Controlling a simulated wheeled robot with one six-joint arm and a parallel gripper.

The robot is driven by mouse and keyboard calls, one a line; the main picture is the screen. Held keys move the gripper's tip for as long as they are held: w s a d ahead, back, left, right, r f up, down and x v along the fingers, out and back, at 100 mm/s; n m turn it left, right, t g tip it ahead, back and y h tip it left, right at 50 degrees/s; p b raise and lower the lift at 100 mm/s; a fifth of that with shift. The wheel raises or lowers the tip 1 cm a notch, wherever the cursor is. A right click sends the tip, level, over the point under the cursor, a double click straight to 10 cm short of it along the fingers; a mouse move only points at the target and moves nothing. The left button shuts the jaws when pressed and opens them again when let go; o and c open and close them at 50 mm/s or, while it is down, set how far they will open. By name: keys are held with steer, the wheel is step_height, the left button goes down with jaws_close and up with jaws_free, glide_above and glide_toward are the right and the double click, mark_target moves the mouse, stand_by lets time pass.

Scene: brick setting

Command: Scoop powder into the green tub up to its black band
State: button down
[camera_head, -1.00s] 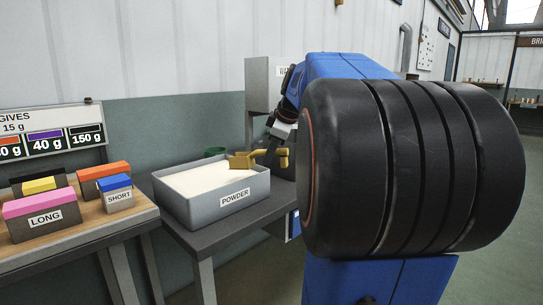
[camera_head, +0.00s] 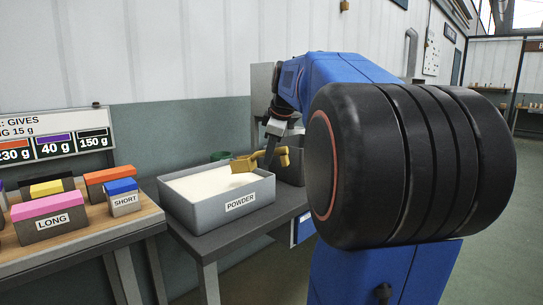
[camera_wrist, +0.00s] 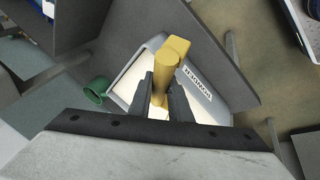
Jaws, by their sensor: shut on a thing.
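My gripper (camera_head: 274,152) is shut on the handle of a yellow scoop (camera_head: 243,164), which also shows in the wrist view (camera_wrist: 170,68). The scoop is at the right side of a grey tray marked POWDER (camera_head: 222,212), its bowl tilted and at about rim height. White powder (camera_head: 205,183) covers the tray's inside. I cannot tell whether the bowl holds powder. A green tub (camera_head: 220,156) stands behind the tray, mostly hidden in the head view; it shows in the wrist view (camera_wrist: 97,90). Its black band is not visible.
A dark grey bin (camera_head: 294,170) stands right of the tray on the same grey table (camera_head: 215,246). To the left, a wooden bench (camera_head: 100,229) bears several coloured blocks, with a sign board (camera_head: 70,134) behind. My arm covers the right side.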

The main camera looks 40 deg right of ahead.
steer(key=shift+w+a+r+g, duration=0.5)
steer(key=shift+w+r, duration=0.15)
steer(key=shift+w, duration=0.15)
steer(key=shift+w+a+r+h, duration=0.1)
steer(key=shift+w+r+h, duration=0.1)
steer(key=shift+h, duration=0.1)
steer(key=shift+w+a+r+g, duration=0.25)
steer(key=shift+w+g, duration=0.15)
steer(key=shift+w, duration=0.1)
steer(key=shift+w+a+r, duration=0.1)
steer(key=shift+w, duration=0.05)
steer(key=shift+w+a+r+n+g+h, duration=0.3)
steer(key=shift+w+g+h, duration=0.1)
steer(key=shift+w, duration=0.1)
steer(key=shift+w+a+r, duration=0.1)
steer(key=shift+w+r, duration=0.05)
steer(key=shift+w, duration=0.1)
steer(key=shift+w+a+r+g, duration=0.25)
steer(key=shift+w+g, duration=0.15)
steer(key=shift+w, duration=0.1)
steer(key=shift+w+a+r, duration=0.1)
steer(key=shift+w+a, duration=0.05)
steer(key=shift+w, duration=0.1)
